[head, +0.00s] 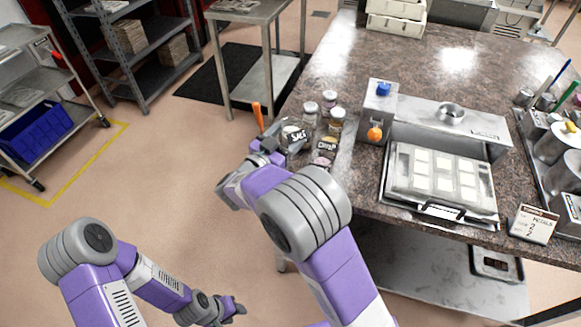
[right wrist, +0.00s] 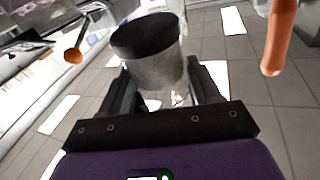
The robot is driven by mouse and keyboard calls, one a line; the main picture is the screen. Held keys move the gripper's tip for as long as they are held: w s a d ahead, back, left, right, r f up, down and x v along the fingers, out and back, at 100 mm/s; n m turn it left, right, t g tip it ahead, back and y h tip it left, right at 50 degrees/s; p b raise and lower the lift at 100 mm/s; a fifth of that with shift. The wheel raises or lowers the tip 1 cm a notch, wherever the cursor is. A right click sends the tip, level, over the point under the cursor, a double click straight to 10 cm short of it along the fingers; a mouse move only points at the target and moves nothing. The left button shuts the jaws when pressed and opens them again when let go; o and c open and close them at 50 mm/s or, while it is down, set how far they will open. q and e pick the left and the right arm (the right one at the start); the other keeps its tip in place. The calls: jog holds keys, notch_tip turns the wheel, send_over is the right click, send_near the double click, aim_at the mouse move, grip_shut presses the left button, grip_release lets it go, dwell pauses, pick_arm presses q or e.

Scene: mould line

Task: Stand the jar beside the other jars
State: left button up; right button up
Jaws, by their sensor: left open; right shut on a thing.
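The jar in my right gripper (right wrist: 160,92) shows in the right wrist view as a greyish see-through jar (right wrist: 158,72) with a dark round end, between the two fingers. In the head view my right gripper (head: 272,148) is at the table's left edge, partly hidden by its own arm. A jar labelled SALT (head: 294,134) is right at it and appears to be the held one. The other jars (head: 329,98) stand close by on the table, several with pale lids and one with a dark label. My left gripper (head: 236,309) is open, low over the floor.
The speckled table (head: 275,70) carries a machine with a blue knob (head: 383,89) and an orange ball, and a metal tray of white blocks (head: 440,178) to the right. An orange handle (head: 258,116) stands up just left of the jars. Bare table lies behind the jars.

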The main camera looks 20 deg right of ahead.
notch_tip(320, 180, down, 9)
jog(key=shift+r+b, duration=0.15)
jog(key=shift+b, duration=1.1)
jog(key=shift+f, duration=0.25)
jog(key=o, duration=1.1)
jog(key=shift+o, duration=0.2)
jog(key=shift+r, duration=0.15)
jog(key=shift+a+r, duration=0.1)
jog(key=shift+a, duration=0.05)
jog(key=p+v, duration=0.1)
jog(key=v, duration=1)
jog(key=shift+s+a+p, duration=0.2)
jog(key=shift+s+p, duration=0.1)
jog(key=shift+p, duration=0.1)
